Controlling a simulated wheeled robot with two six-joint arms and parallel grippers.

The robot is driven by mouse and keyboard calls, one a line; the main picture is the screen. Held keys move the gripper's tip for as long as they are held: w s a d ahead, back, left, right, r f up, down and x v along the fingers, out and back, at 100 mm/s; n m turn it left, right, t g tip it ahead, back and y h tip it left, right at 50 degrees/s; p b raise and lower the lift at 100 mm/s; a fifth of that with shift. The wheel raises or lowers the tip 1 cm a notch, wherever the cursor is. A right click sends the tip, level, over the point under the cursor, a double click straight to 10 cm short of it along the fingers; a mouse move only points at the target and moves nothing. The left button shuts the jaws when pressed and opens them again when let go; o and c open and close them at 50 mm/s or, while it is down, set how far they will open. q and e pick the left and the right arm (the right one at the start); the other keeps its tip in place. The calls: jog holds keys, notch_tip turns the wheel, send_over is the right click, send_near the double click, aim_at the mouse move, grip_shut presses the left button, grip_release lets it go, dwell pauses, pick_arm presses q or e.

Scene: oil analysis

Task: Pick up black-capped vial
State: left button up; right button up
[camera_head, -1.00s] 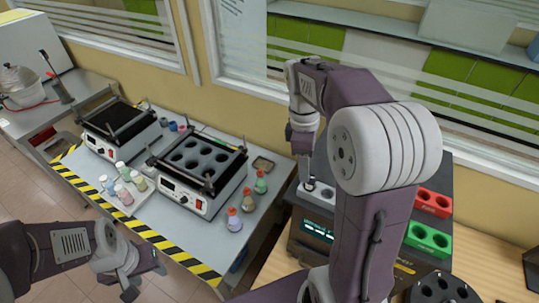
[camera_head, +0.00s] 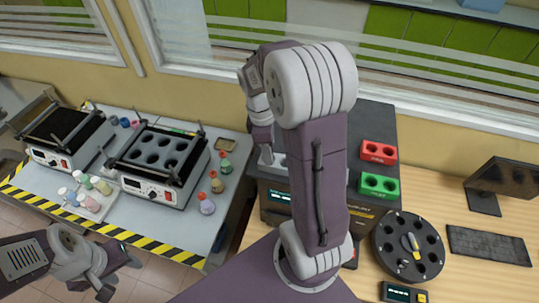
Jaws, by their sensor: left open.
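I cannot make out a black-capped vial for sure. My right arm reaches across the middle, and its gripper (camera_head: 266,154) points down at the white rack (camera_head: 281,172) on the dark box. The arm hides most of that rack, and the fingers are too small to tell whether they hold anything. My left gripper (camera_head: 118,273) is open and empty at the lower left, in front of the table with the striped edge.
The left table holds two heater blocks (camera_head: 185,192), a tray of vials (camera_head: 91,215) and several orange-capped bottles (camera_head: 207,207). A red rack (camera_head: 378,150) and green rack (camera_head: 380,184) sit on the dark box. A black rotor (camera_head: 382,243), keyboard (camera_head: 490,246) and monitor stand right.

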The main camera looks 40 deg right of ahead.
jog(key=shift+s+d+f, duration=0.1)
jog(key=shift+s+f, duration=0.05)
jog(key=shift+f, duration=0.3)
jog(key=shift+w+f, duration=0.1)
jog(key=shift+w, duration=0.2)
jog(key=shift+w+a, duration=0.15)
jog(key=shift+a, duration=0.05)
jog(key=shift+c, duration=1.2)
grip_shut()
jog(key=shift+s+d, duration=0.1)
jog(key=shift+s, duration=0.15)
jog(key=shift+w+r, duration=0.2)
jog(key=shift+r, duration=0.35)
notch_tip(320, 180, up, 3)
jog(key=shift+r+b, duration=0.1)
jog(key=shift+b, duration=0.45)
pick_arm(q)
jog(key=shift+w+f+b, duration=0.2)
jog(key=shift+f+b, duration=0.8)
jog(key=shift+f, duration=0.6)
pick_arm(e)
jog(key=s+d+r, duration=0.6)
jog(key=s+d, duration=0.2)
jog(key=shift+s+r, duration=0.35)
jog(key=shift+s, duration=0.05)
